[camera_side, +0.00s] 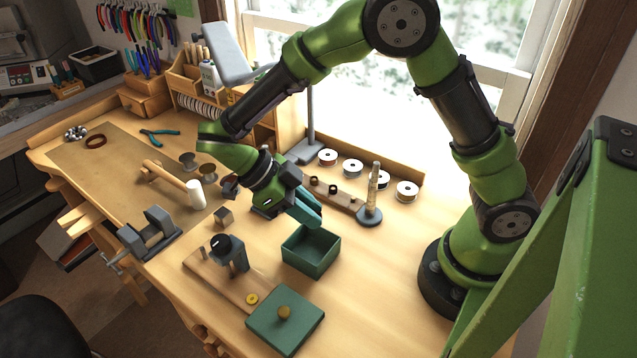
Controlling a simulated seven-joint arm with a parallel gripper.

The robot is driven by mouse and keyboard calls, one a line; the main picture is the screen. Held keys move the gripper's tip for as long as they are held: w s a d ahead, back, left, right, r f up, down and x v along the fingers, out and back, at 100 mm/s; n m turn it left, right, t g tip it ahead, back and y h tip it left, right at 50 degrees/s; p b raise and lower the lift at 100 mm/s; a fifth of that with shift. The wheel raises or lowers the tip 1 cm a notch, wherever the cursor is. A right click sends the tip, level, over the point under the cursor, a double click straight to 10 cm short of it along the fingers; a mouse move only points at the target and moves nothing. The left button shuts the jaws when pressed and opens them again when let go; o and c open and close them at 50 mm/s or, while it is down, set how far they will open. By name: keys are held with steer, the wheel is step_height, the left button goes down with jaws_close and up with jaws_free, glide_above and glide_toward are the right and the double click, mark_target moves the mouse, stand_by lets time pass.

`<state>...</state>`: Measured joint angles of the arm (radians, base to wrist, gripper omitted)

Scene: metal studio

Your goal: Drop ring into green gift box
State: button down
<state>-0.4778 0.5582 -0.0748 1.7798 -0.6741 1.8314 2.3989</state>
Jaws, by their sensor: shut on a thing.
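The green gift box (297,262) stands open on the bench, its dark inside facing up. Its green lid (270,325), with a gold knob (284,312), lies flat on the bench in front of it. My gripper (313,222) points down and right, with its teal fingers above the back edge of the box. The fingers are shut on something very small. I take it to be the ring, but the ring itself cannot be made out between the fingertips.
A tapered mandrel (374,190) and wire spools (407,191) stand behind. A mallet (195,194) and vise (150,235) are further left. The bench right of the box is clear.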

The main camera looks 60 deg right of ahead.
mark_target(309, 250)
steer(key=shift+f, duration=2)
steer(key=c, duration=0.9)
jaws_free()
steer(key=shift+o, duration=0.2)
steer(key=v, duration=1.7)
steer(key=shift+d, duration=0.1)
